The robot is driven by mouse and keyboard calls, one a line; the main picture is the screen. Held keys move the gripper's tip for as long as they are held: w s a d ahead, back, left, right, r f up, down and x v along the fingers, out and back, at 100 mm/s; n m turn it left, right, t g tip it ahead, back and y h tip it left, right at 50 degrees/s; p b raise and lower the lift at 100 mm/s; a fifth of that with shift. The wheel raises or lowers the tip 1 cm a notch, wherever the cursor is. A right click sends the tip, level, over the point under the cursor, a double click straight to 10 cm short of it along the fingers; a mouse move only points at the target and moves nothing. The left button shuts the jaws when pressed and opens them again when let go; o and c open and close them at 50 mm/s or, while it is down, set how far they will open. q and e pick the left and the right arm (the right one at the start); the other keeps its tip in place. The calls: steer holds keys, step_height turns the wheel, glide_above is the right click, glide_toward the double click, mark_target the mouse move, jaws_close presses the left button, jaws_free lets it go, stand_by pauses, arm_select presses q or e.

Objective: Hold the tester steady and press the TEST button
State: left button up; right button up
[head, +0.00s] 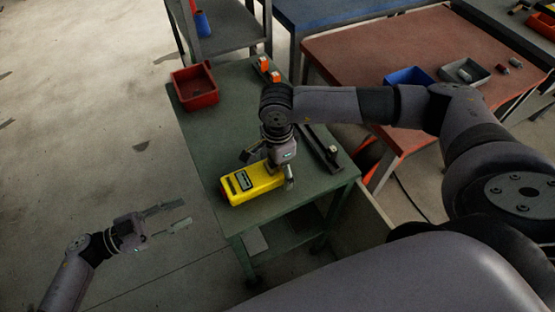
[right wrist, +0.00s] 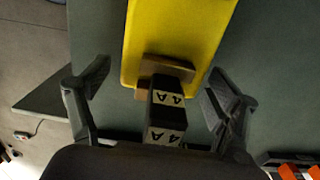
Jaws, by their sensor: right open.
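The yellow tester (head: 262,185) lies on the green table (head: 206,150) near its front edge, with a small dark display on its left part. In the right wrist view the tester (right wrist: 178,30) reaches in from the top. A brown piece (right wrist: 168,67) sits at its near end, and a dark block (right wrist: 167,110) labelled 4A lies between my fingers. My right gripper (head: 270,166) is over the tester's right end, its fingers apart on either side of the block. My left gripper (head: 176,216) is open and empty, left of the table. I cannot make out the TEST button.
A red bin (head: 196,89) stands at the table's back left, with orange pieces (head: 264,65) at the back right. A dark bar (head: 322,148) lies along the right side. A red-topped table (head: 350,55) with a blue bin (head: 408,77) stands behind. The floor at left is clear.

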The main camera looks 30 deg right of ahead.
steer(key=c, duration=1.5)
arm_select(q)
jaws_close()
stand_by(1.1)
